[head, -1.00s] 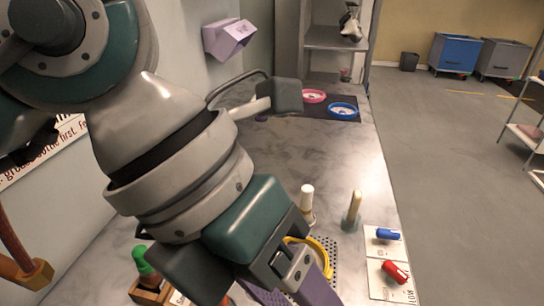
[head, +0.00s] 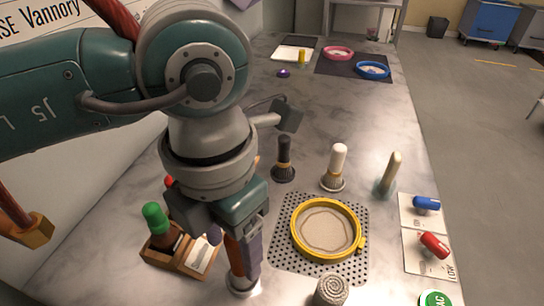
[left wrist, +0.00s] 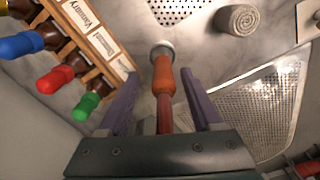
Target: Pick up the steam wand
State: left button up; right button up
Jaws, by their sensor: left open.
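The steam wand seems to be the orange-handled tool (head: 234,254) standing in a round metal base (head: 243,287) at the table's front. In the left wrist view its orange handle (left wrist: 164,78) runs between my purple fingers, with the metal base beyond. My left gripper (head: 245,262) points down over it, and it also shows in the left wrist view (left wrist: 160,100). It is open, with one finger on each side and visible gaps. In the head view the gripper hides part of the handle. My right gripper is in neither view.
A wooden rack (head: 180,258) with colour-capped bottles stands close left of my left gripper. A yellow hoop (head: 360,243) lies on a perforated mat (head: 288,262) to the right. A grey roll (head: 331,290), a dark brush (head: 284,160) and a white-handled brush (head: 337,165) stand nearby.

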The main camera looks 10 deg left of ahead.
aim_at(240, 263)
pick_arm(q)
jog(key=f, duration=0.4)
jog(key=shift+d+f, duration=0.2)
jog(key=shift+d, duration=0.1)
jog(key=shift+c, duration=0.2)
grip_shut()
